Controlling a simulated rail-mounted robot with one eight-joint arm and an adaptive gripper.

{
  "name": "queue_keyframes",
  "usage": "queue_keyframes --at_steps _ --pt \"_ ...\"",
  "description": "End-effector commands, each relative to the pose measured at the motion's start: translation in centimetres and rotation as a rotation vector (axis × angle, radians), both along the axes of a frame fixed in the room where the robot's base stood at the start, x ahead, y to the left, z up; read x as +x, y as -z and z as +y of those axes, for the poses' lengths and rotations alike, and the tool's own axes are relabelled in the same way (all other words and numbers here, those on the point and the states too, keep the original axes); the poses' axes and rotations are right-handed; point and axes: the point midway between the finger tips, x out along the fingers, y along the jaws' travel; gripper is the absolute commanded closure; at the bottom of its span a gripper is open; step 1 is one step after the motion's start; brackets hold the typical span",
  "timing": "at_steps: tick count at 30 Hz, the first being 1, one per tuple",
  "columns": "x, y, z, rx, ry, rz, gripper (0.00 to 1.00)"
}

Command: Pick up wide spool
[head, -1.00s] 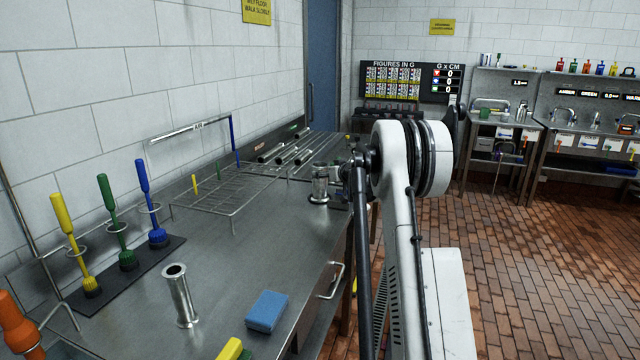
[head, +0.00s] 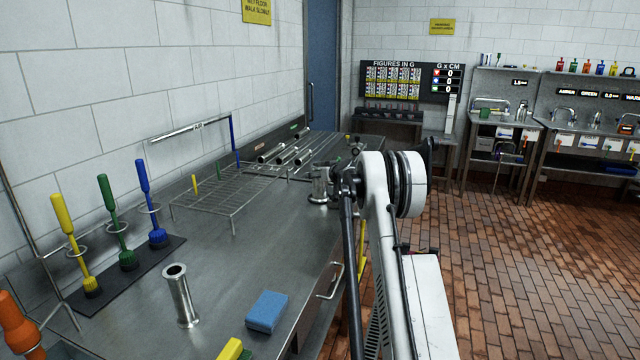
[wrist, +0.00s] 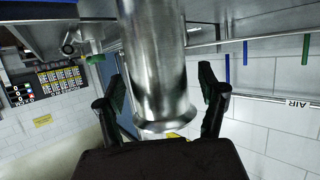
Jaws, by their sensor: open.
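The wide spool (head: 319,186) is a shiny steel tube with flanged ends. It stands upright on the steel bench, near its right edge, beside my gripper (head: 344,183) in the head view. In the wrist view, which is upside down, the wide spool (wrist: 156,60) fills the middle. My gripper (wrist: 163,88) is open, with one dark finger on each side of the spool and visible gaps between. I cannot tell how deep the spool sits between the fingers. A narrower steel spool (head: 180,295) stands nearer on the bench.
Yellow, green and blue brushes (head: 125,225) stand at the left. A blue sponge (head: 266,311) lies near the front edge. The bench between the sponge and the wide spool is clear.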

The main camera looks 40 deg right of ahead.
Motion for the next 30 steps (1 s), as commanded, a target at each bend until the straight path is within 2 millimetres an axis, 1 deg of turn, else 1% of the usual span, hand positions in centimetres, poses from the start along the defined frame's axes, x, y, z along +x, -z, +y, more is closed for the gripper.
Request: queue_keyframes --at_steps 4,18,19,26,30 --pt "0.0 0.0 0.0 0.000 0.000 0.000 0.28" --pt "0.0 0.0 0.0 0.001 0.000 0.000 0.90" --pt "0.0 0.0 0.0 0.001 0.000 0.000 0.93" --pt "0.0 -0.2 0.0 0.000 0.001 -0.001 0.94" --pt "0.0 -1.1 0.0 0.000 0.001 -0.001 0.94"
